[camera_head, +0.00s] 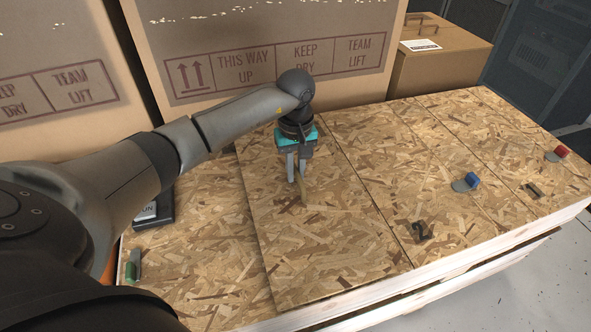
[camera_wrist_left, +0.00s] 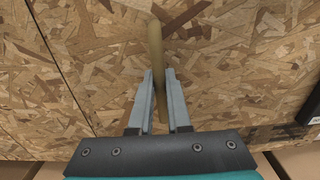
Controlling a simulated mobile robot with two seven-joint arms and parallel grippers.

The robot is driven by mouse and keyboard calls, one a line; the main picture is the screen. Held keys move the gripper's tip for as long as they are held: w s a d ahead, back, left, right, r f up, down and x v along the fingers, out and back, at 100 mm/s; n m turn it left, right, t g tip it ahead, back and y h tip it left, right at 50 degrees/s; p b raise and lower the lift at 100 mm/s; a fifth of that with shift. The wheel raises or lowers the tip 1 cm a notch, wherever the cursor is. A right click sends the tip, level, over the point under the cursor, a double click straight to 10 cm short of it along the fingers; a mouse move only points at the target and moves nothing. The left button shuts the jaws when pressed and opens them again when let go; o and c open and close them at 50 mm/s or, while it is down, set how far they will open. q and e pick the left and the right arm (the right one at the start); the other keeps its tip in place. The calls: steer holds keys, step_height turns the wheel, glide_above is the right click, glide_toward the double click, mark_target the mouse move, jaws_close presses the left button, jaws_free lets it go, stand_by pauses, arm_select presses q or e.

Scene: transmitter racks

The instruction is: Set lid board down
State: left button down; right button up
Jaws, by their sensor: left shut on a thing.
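The lid board (camera_head: 335,245) is an OSB panel lying nearly level with the neighbouring panels of the crate top. A pale wooden bar handle (camera_head: 303,192) stands out from it; the handle also shows in the left wrist view (camera_wrist_left: 155,45). My left gripper (camera_head: 296,180) is shut on this handle, with one finger on each side in the left wrist view (camera_wrist_left: 160,100). The board's left edge runs along the panel beside it. I cannot tell whether its underside touches the crate everywhere. My right gripper is not in view.
Large cardboard boxes (camera_head: 265,50) stand behind the crate, and a smaller box (camera_head: 435,65) stands back right. A blue-handled piece (camera_head: 472,180), a red one (camera_head: 557,153), a green one (camera_head: 132,265) and dark pieces (camera_head: 420,231) sit on the OSB. A dark labelled device (camera_head: 152,213) is at left.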

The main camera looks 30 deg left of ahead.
arm_select(q)
steer(key=shift+f+b, duration=0.5)
steer(key=shift+f, duration=0.05)
steer(key=c, duration=0.8)
jaws_free()
steer(key=shift+s+f, duration=0.1)
